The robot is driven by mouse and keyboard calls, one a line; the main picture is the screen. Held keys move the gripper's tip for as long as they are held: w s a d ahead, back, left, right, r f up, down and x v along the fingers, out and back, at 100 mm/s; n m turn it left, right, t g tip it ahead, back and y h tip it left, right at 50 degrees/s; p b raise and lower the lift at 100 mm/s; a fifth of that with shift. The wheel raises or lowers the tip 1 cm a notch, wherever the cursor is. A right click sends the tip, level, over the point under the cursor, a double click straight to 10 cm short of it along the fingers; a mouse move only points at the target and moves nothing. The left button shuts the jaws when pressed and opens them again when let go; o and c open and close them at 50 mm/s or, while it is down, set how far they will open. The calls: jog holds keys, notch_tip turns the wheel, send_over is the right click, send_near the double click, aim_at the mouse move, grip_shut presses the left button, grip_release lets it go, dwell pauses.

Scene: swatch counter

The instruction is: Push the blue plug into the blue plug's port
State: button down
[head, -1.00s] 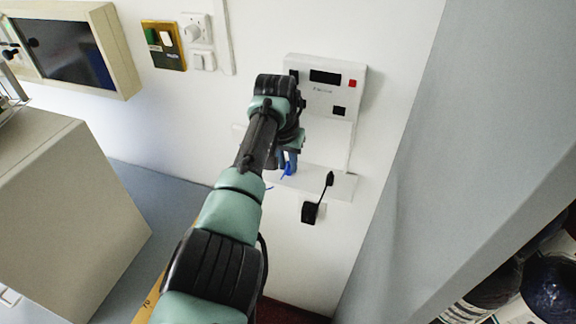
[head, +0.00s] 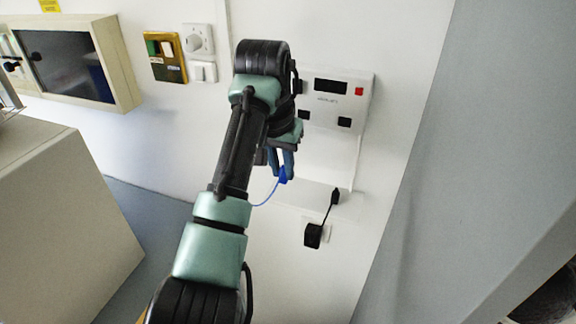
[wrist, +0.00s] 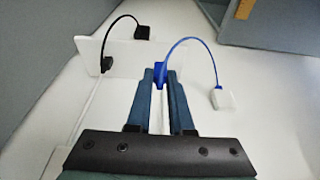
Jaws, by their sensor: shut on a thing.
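My gripper (head: 281,166) is shut on the blue plug (head: 284,175) in front of the white wall, below and left of the white device box. In the wrist view the blue plug (wrist: 158,75) sits between the tips of my gripper (wrist: 160,80), and its blue cable loops right to a small white block (wrist: 222,98). The white device box (head: 338,99) has a dark display, a red button and dark square openings. One opening (head: 344,122) is at its lower right and another (head: 303,115) is at its lower left, partly beside my arm. I cannot tell which is the blue plug's port.
A white shelf (head: 318,199) is below the box. A black plug (head: 334,196) stands on it, with a cable to a black adapter (head: 313,235) on the wall. A grey panel stands at right.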

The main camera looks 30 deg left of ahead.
jog(key=s+d+p, duration=0.4)
jog(key=s+p, duration=0.3)
jog(key=s, duration=0.8)
jog(key=shift+w+a+f, duration=0.1)
jog(key=shift+w, duration=0.05)
jog(key=w+a+f+t+y+b, duration=0.2)
jog(key=w+t+b, duration=0.5)
jog(key=w+b, duration=0.3)
notch_tip(320, 180, up, 9)
jog(key=w+t+y+b, duration=0.1)
jog(key=t+y+b, duration=0.1)
jog(key=t+b, duration=0.8)
jog(key=shift+w+d+r+b, duration=0.15)
jog(key=shift+d+r+b, duration=0.05)
jog(key=shift+d+b, duration=0.2)
